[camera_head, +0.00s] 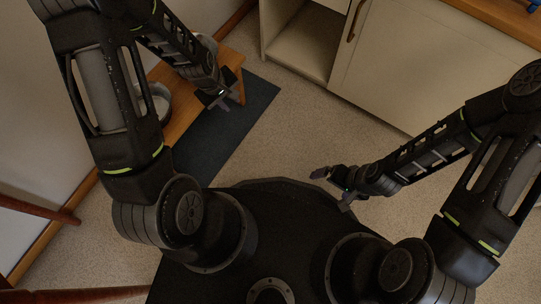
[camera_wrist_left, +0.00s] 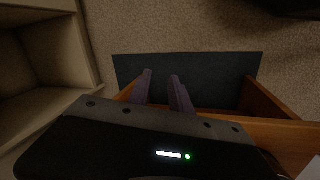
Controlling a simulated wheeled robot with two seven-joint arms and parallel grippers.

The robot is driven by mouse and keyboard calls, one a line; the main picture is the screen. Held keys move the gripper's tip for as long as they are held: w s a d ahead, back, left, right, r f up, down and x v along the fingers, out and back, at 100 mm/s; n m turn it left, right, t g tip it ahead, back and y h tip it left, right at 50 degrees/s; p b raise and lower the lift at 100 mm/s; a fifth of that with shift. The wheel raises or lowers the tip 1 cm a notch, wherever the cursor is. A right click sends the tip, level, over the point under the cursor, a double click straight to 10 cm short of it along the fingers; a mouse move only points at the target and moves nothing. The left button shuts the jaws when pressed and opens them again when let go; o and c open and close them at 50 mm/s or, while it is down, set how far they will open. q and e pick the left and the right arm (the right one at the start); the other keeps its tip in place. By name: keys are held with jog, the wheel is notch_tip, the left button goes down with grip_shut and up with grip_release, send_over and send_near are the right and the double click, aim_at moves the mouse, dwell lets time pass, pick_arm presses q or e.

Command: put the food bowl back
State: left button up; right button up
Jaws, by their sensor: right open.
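A grey bowl (camera_head: 157,103) sits at the near end of a low wooden stand (camera_head: 182,112) in the head view, partly hidden by my left arm. Another grey rounded shape, apparently a second bowl (camera_head: 207,44), shows at the stand's far end behind that arm. My left gripper (camera_head: 217,100) is above the stand's front edge and the dark mat, to the right of the near bowl. In the left wrist view its two fingers (camera_wrist_left: 160,88) are apart with nothing between them. My right gripper (camera_head: 326,176) is open and empty over the carpet.
A dark mat (camera_head: 235,120) lies on the floor before the stand. A cream cabinet with an open compartment (camera_head: 308,42) stands at the back. A white wall is at the left, with brown wooden legs (camera_head: 40,210) nearby. The carpet (camera_head: 290,135) between is clear.

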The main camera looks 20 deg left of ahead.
pick_arm(q)
jog(key=s+d+f+m+h, duration=0.1)
jog(key=s+d+f+m, duration=0.3)
jog(key=s+d, duration=0.3)
jog(key=s+d+f+m+g+h, duration=0.1)
jog(key=s+d+f+m, duration=0.3)
jog(key=d, duration=0.6)
jog(key=s+m, duration=0.1)
jog(key=s, duration=0.1)
jog(key=shift+s+d+f, duration=0.15)
jog(key=shift+s+f, duration=0.15)
jog(key=shift+s, duration=0.1)
notch_tip(320, 180, up, 32)
jog(key=s+d+p, duration=0.1)
jog(key=s+p, duration=0.1)
jog(key=p, duration=2.9)
jog(key=shift+d+g+h+p, duration=0.35)
jog(key=shift+d+g+h, duration=0.05)
pick_arm(e)
notch_tip(320, 180, up, 32)
jog(key=s+a, duration=0.1)
jog(key=s, duration=0.1)
jog(key=shift+s+a+g, duration=0.15)
jog(key=shift+a+g, duration=0.15)
jog(key=shift+a, duration=0.1)
pick_arm(q)
jog(key=shift+s+f, duration=0.1)
jog(key=shift+f, duration=0.05)
pick_arm(e)
jog(key=shift+f, duration=0.15)
